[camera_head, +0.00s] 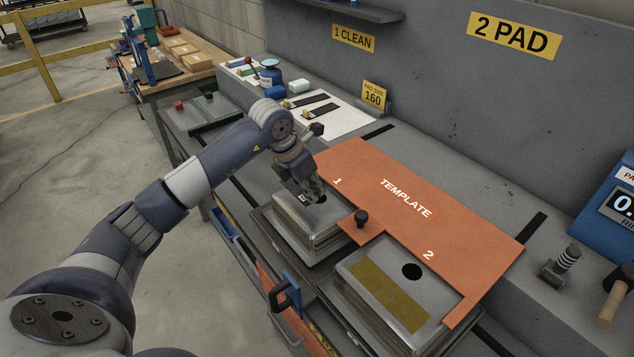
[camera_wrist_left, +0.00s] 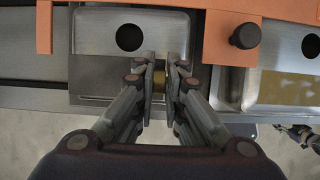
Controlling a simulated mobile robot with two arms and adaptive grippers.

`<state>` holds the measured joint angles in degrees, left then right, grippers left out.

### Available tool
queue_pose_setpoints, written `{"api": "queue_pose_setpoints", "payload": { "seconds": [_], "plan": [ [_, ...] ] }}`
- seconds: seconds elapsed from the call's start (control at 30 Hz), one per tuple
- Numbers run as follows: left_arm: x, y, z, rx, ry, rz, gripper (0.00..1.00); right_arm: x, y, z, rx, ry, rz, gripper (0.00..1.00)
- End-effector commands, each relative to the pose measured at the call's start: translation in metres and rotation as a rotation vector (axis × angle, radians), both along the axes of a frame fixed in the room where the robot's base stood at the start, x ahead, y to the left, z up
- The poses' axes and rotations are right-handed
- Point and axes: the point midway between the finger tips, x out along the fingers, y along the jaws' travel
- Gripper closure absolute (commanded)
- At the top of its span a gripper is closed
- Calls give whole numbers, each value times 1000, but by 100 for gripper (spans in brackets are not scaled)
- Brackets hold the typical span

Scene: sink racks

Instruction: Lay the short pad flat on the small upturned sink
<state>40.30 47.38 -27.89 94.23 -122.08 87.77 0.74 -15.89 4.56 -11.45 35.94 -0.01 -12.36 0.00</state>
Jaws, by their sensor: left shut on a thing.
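My left gripper (camera_head: 312,198) is low over the upturned sink by label 1 (camera_head: 302,238). In the left wrist view its fingers (camera_wrist_left: 159,78) are nearly together on something narrow, mostly hidden by them. A brownish-gold patch shows between the fingers; I cannot tell if it is the held thing or the surface below. Sink 1 also shows in the left wrist view (camera_wrist_left: 100,45), with its round dark hole left of the fingers. The upturned sink by label 2 (camera_head: 365,265) has a gold rectangle on its face.
An orange template (camera_head: 440,225) with a black knob (camera_head: 361,218) borders both sinks. Dark strips (camera_head: 322,110) lie on a white sheet at the back. A black-and-silver post (camera_head: 565,263) stands right.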

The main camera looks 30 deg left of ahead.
Motion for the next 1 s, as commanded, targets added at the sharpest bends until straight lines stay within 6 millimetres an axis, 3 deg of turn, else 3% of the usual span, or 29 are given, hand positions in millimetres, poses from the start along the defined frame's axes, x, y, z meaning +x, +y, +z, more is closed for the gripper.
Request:
{"api": "queue_pose_setpoints", "payload": {
  "seconds": [0.2, 0.33, 0.47, 0.7, 1.0],
  "plan": [
    [0, 0, -16, 0, 1, 0, 100, -36, -5, -12, -9, 53, -1, 53],
    [-1, -1, -28, -1, 1, -2, 100, -47, -6, -19, -10, 68, -1, 53],
    [-1, -1, -42, -1, 1, -2, 100, -41, -5, -27, -9, 58, -1, 53],
    [0, 0, -58, 0, -1, -1, 100, -10, -2, -39, -2, 11, 0, 53],
    [0, 0, -59, 0, -1, -1, 100, -20, -1, -40, -3, 27, 0, 53]
  ]
}}
